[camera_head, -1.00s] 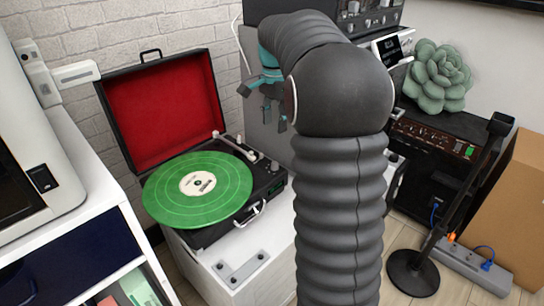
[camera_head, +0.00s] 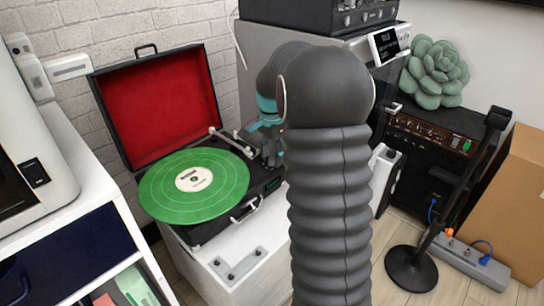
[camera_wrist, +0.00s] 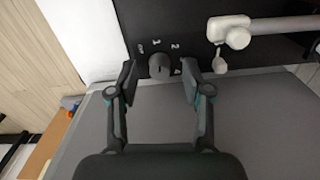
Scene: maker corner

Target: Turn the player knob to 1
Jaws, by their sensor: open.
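The record player (camera_head: 225,222) is an open black case with a red-lined lid and a green record (camera_head: 165,196) on its platter. Its dark round knob (camera_wrist: 160,66) shows in the wrist view, with small white numbers printed around it on the black deck. I cannot surely read where its pointer stands. My gripper (camera_wrist: 159,78) is open, with one finger on each side of the knob and a visible gap to it. In the head view my gripper (camera_head: 270,148) is at the player's right end, partly behind my arm, and the knob is hidden.
The white tonearm (camera_wrist: 229,35) is close to the right finger in the wrist view. The player stands on a white cabinet (camera_head: 245,285). A grey machine (camera_head: 375,65) is behind my arm. An amplifier (camera_head: 430,140) and a black stand (camera_head: 412,270) are at the right.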

